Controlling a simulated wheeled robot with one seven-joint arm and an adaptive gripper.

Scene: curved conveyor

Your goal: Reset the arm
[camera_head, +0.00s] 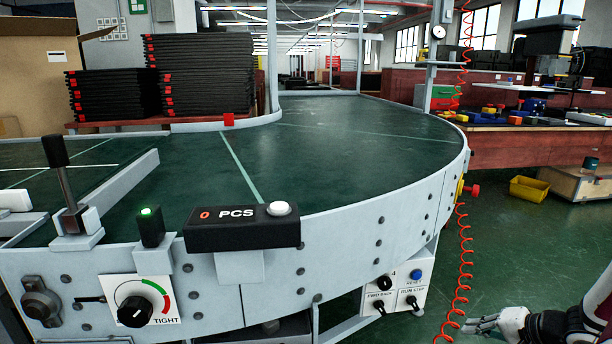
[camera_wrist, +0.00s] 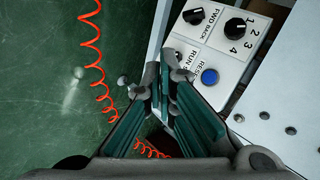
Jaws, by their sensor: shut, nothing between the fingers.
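My gripper (camera_head: 472,325) shows at the lower right of the head view, beside the conveyor's curved side wall and low over the floor. In the wrist view my gripper (camera_wrist: 159,84) points its dark green padded fingers away from the camera. The fingers come together at the tips, with nothing between them. The tips are close to the white control panel (camera_wrist: 218,36) with black knobs and a blue button (camera_wrist: 209,76). The same control panel (camera_head: 397,284) hangs under the conveyor in the head view, to the left of my gripper.
The green curved conveyor (camera_head: 330,140) is empty in its middle. A red coiled cable (camera_head: 463,250) hangs near my gripper, and the cable (camera_wrist: 97,60) also shows left of the fingers. A PCS counter box (camera_head: 240,228) and a lever (camera_head: 66,185) stand on the near edge. Green floor lies right.

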